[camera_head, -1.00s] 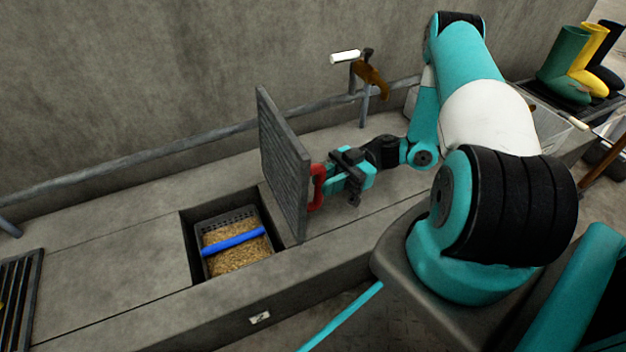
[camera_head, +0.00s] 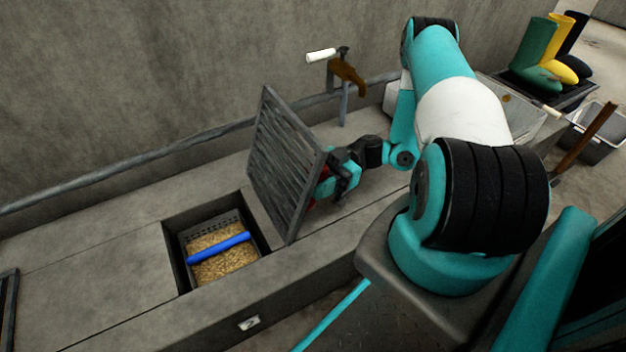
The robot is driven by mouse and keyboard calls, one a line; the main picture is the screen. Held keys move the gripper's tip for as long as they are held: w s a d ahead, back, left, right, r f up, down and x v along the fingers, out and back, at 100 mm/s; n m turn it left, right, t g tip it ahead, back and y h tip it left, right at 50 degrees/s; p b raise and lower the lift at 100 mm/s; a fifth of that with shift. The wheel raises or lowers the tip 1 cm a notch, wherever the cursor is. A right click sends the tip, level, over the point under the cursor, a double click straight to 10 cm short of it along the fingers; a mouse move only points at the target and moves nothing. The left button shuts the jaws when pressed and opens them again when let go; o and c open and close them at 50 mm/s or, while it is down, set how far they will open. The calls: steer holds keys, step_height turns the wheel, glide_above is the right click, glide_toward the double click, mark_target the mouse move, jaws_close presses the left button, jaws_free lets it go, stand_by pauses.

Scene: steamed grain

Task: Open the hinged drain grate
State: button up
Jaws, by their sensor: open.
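The hinged drain grate (camera_head: 284,165) is a dark slatted panel. It stands tilted up on the right side of a square opening (camera_head: 174,250) in the concrete ledge, leaning a little to the right. The opening is uncovered. In it sits a dark basket (camera_head: 190,249) of grain (camera_head: 225,262) with a blue bar (camera_head: 218,248) across the top. My gripper (camera_head: 325,187) is open behind the grate, on its right side, close to the red handle (camera_head: 318,202). The grate hides most of the handle and the fingertips, so I cannot tell whether they touch.
A grey pipe (camera_head: 130,162) runs along the back wall. A tap-like fitting with a brown part (camera_head: 347,75) and white handle stands behind the grate. Boots (camera_head: 535,50) stand on a tray at the far right. A grey bin (camera_head: 598,135) is below them.

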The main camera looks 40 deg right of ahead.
step_height(320, 180, up, 20)
steer(key=p, duration=1.4)
